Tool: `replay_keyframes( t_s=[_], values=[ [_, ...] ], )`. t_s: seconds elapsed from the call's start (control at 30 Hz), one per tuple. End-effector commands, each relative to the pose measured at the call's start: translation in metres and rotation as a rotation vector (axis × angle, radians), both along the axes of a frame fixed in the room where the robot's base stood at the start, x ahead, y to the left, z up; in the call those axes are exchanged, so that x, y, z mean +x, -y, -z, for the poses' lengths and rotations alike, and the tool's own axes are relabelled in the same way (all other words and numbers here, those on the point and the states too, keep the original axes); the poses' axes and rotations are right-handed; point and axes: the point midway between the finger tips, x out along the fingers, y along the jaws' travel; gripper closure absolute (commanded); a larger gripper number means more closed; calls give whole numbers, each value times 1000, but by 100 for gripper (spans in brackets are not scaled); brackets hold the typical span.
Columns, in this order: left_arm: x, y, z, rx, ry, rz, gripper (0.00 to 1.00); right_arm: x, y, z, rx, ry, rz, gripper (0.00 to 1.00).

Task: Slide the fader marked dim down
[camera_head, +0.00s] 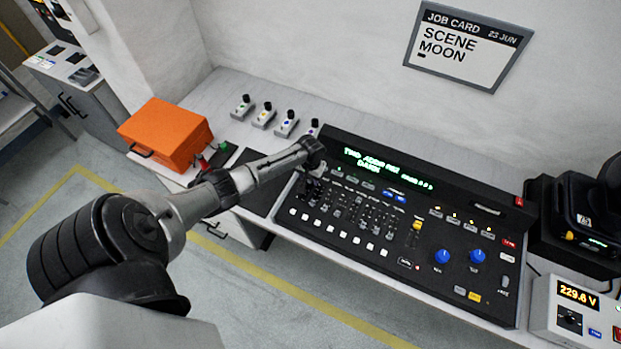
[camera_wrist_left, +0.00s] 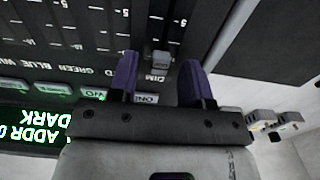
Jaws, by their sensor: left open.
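The dark lighting console (camera_head: 430,262) stands on the bench. In the left wrist view, the grey cap of the fader (camera_wrist_left: 161,60) marked DIM sits beside its label, near the display end of its track. My left gripper (camera_wrist_left: 157,80) is open over the console, its two purple fingers on either side of the cap, with gaps showing on both sides. I cannot tell how deep the fingertips reach. In the head view, the left gripper (camera_head: 313,190) is at the console's left end and hides the dim fader. My right gripper is not in view.
Other faders (camera_head: 365,212) lie just right of the gripper, with white buttons (camera_head: 340,232) along the front. The console's lit display (camera_head: 385,170) is behind. An orange case (camera_head: 166,133) and several small switch boxes (camera_head: 264,116) stand left and behind.

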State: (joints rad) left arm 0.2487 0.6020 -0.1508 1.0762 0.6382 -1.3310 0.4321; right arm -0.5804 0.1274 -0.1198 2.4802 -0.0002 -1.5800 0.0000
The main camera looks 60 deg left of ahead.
Motion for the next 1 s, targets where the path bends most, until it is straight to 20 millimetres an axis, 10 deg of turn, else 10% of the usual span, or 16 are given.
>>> replay_keyframes(
  t_s=[0.43,1.0],
  values=[
    [0,0,5,0,0,0,56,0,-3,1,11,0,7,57],
    [0,0,5,0,0,0,100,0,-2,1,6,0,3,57]
  ],
)
